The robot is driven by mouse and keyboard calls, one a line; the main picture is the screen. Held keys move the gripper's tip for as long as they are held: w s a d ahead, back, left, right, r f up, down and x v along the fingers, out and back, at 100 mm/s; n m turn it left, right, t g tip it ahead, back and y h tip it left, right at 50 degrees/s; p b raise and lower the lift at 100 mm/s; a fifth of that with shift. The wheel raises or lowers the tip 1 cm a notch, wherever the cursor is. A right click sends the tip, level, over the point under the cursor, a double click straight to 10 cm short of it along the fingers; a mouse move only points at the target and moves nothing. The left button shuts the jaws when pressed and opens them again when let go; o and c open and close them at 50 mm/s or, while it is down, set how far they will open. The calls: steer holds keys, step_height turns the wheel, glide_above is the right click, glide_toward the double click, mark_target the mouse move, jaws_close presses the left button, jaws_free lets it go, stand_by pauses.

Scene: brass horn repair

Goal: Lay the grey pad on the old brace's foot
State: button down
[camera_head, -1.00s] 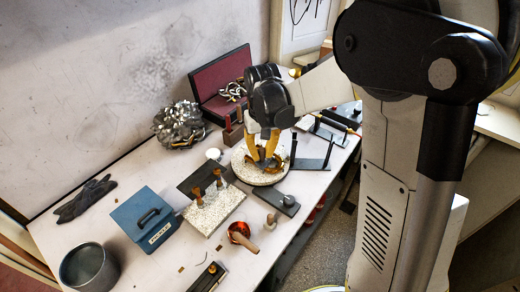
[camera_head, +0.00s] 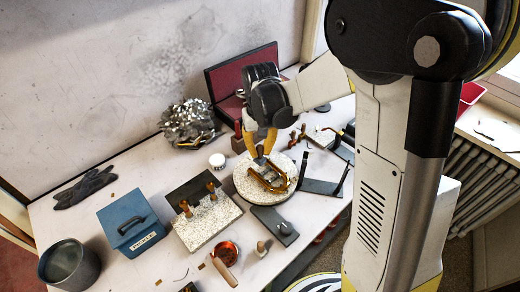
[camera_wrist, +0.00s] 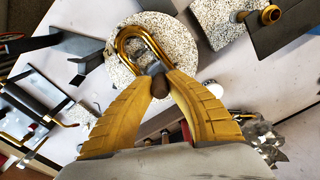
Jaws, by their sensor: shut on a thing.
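A bent brass tube piece (camera_head: 270,178) lies on a round speckled block (camera_head: 245,188). The wrist view shows its brass loop (camera_wrist: 128,38) on the block (camera_wrist: 185,35). My gripper (camera_head: 262,157) is over the block's back part, with yellow fingers closed together. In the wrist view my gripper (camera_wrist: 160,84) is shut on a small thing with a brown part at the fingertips. A grey piece, seemingly the grey pad (camera_wrist: 154,67), shows just beyond that part, beside the brass loop. I cannot tell whether it touches the brass. The old brace's foot is not clearly visible.
A speckled board with wooden-handled pieces (camera_head: 210,222) and a blue box (camera_head: 130,222) stand left. An open red-lined case (camera_head: 240,75) stands behind. A dark plate with upright posts (camera_head: 320,187) is close right. A copper pot (camera_head: 226,252) sits near the front edge.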

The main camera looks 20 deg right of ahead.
steer(key=shift+f+b, duration=2.65)
steer(key=shift+f, duration=0.5)
steer(key=shift+f+b, duration=0.4)
steer(key=c, duration=0.8)
jaws_free()
steer(key=shift+c, duration=0.2)
steer(key=shift+r, duration=0.1)
steer(key=shift+r+p, duration=2.5)
steer(key=shift+r, duration=1)
